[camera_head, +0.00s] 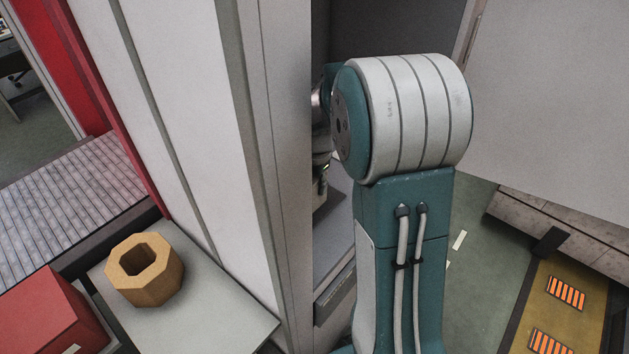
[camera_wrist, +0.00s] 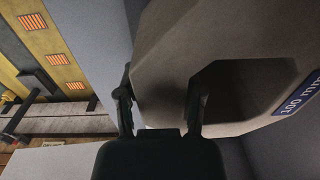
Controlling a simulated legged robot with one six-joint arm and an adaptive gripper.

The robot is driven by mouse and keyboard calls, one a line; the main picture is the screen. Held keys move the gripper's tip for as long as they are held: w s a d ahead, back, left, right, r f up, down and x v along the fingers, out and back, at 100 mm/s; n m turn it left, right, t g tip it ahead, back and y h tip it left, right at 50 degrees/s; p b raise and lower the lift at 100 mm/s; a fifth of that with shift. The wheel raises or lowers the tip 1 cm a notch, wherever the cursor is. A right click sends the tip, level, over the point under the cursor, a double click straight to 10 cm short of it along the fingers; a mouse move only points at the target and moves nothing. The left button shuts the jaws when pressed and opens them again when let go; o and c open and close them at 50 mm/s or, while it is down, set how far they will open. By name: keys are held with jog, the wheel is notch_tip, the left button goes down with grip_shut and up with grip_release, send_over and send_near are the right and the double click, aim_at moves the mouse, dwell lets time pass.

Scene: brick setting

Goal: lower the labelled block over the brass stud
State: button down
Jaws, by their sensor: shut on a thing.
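In the wrist view, my gripper (camera_wrist: 163,84) is shut on the wall of a large grey-brown block (camera_wrist: 185,45) with an angular hole through it. One finger is outside the wall and the other is in the hole. A dark blue label (camera_wrist: 300,95) with white lettering, seemingly "100 mm", is on the block at the right edge. The block's far side is cut off by the frame. In the head view my arm shows, but my gripper and the held block are hidden. I do not see a brass stud in either view.
In the head view, a tan octagonal ring block (camera_head: 146,270) stands on a grey tabletop (camera_head: 215,318), beside a red box (camera_head: 50,315). A tall pale panel (camera_head: 205,120) rises behind them. Orange striped patches on a yellow strip (camera_head: 560,310) lie at lower right.

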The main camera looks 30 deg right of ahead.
jog(key=shift+w+f, duration=0.1)
jog(key=shift+f, duration=0.55)
jog(key=shift+c, duration=1.3)
grip_release()
jog(key=shift+o, duration=0.6)
jog(key=shift+f, duration=0.1)
jog(key=shift+r, duration=4.55)
